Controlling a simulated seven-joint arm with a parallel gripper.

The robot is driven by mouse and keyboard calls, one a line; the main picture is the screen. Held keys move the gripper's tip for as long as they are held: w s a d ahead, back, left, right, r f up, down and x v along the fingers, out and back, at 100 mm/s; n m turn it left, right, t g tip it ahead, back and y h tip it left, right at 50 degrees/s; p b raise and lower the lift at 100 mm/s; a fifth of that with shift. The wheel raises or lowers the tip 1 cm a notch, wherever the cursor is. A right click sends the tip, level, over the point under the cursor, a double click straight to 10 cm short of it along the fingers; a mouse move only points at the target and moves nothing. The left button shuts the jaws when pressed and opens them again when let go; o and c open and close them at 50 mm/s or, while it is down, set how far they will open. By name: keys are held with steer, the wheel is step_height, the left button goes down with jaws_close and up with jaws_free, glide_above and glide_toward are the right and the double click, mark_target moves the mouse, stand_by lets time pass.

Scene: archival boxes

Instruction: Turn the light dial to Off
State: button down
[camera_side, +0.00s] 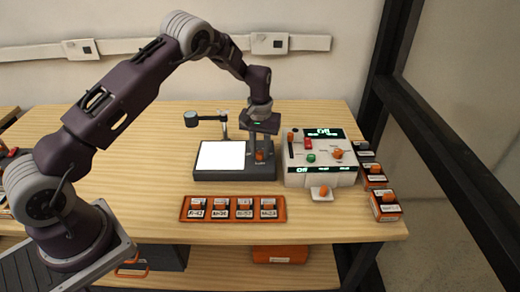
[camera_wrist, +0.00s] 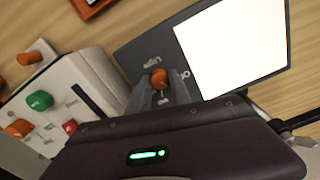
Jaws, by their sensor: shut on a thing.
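The light dial is an orange knob (camera_wrist: 158,77) on the dark light box (camera_wrist: 136,52), beside its bright white panel (camera_wrist: 232,47). Small white lettering surrounds the knob, including "Light" and what looks like "Off"; which mark the dial points to I cannot tell. My gripper (camera_wrist: 156,92) is shut on the dial, one finger on each side. In the side view, my gripper (camera_side: 260,148) reaches straight down onto the right end of the light box (camera_side: 215,174); the orange dial (camera_side: 260,156) shows at its tips.
A white device (camera_side: 320,158) with knobs, buttons and "Off" displays stands close on the right. An orange tray (camera_side: 233,219) of labelled boxes lies in front. A lamp-like arm (camera_side: 205,118) rises behind the light box. Several small boxes (camera_side: 384,206) line the right edge.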

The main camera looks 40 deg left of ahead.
mark_target(260, 153)
steer(key=n, duration=0.3)
steer(key=shift+n, duration=2.1)
steer(key=c, duration=1.2)
jaws_free()
steer(key=shift+o, duration=0.2)
step_height(260, 153, up, 7)
steer(key=shift+r, duration=0.1)
steer(key=shift+r, duration=0.1)
